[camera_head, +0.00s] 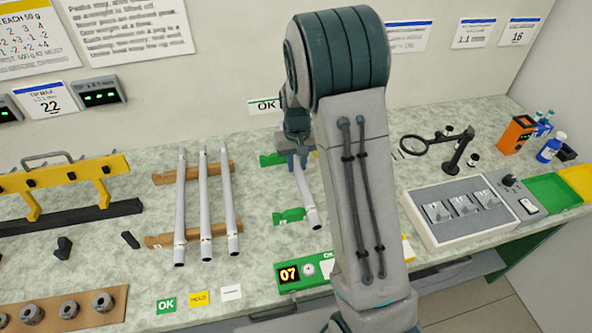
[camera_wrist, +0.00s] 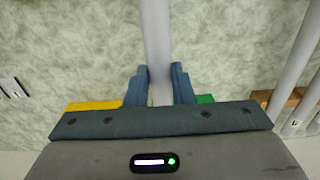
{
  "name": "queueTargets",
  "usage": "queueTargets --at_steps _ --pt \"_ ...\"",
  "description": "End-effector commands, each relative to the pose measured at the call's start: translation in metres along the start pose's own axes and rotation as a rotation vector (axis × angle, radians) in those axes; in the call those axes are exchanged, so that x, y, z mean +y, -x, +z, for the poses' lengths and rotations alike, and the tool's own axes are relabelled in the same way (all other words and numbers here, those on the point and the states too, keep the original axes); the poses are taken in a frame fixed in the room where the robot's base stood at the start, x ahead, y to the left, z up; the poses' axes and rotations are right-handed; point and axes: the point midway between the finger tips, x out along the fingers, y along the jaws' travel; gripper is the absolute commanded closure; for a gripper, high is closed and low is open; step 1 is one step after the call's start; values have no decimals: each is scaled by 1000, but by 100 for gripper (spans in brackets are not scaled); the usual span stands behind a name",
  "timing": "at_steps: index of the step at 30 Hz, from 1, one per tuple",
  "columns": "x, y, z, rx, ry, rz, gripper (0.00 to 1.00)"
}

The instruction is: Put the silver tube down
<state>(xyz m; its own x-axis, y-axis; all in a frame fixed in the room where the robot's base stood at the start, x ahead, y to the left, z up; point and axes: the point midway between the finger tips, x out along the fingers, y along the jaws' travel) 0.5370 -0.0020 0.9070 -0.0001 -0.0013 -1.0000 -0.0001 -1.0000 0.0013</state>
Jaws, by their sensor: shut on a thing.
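The silver tube (camera_head: 307,200) is in my gripper (camera_head: 297,160), and its lower end shows in the head view beside my arm. In the wrist view the tube (camera_wrist: 156,35) runs up between the two fingers of my gripper (camera_wrist: 159,72), which are shut on it. The tube lies over a green rest, whose front piece (camera_head: 287,216) and back piece (camera_head: 271,159) show to its left. An OK card stands behind on the wall side. My arm hides the right part of the rest. I cannot tell whether the tube touches it.
Several similar tubes (camera_head: 203,200) lie on a brown wooden rest (camera_head: 160,241) to the left. A yellow rack (camera_head: 62,178) stands at far left. A grey tray (camera_head: 465,210) and a magnifier (camera_head: 425,145) stand to the right.

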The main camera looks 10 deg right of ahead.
Motion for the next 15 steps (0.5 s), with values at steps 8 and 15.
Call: queueTargets --at_steps 8,15 --pt "-1 -28 -3 -4 -1 0 100" --pt "-1 -42 -4 1 0 0 100"
